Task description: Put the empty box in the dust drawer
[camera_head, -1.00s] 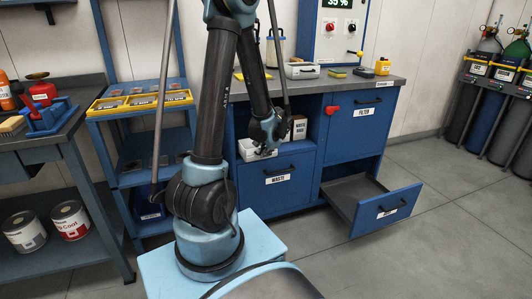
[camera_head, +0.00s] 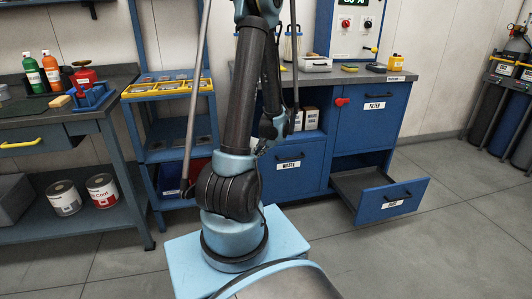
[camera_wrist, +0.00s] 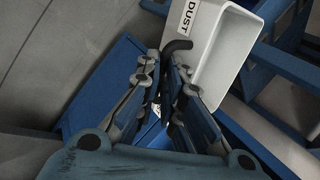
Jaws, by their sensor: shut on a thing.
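A white box (camera_wrist: 225,50) labelled DUST shows tilted in the wrist view, just beyond my fingers. My gripper (camera_wrist: 165,88) is shut on the box's black bent handle (camera_wrist: 176,46). In the head view my gripper (camera_head: 270,128) is partly hidden behind my arm, and the box is hidden there. The dust drawer (camera_head: 391,203) is the low blue drawer at the right of the bench, pulled open. Its visible floor (camera_head: 352,185) is bare and its small label is hard to read.
The closed WASTE drawer (camera_head: 288,177) is left of the open drawer, below a cubby with waste-bag cartons (camera_head: 310,118). The FILTER door (camera_head: 372,118) is shut above. A blue shelf rack (camera_head: 172,150) stands at left. Floor in front of the open drawer is clear.

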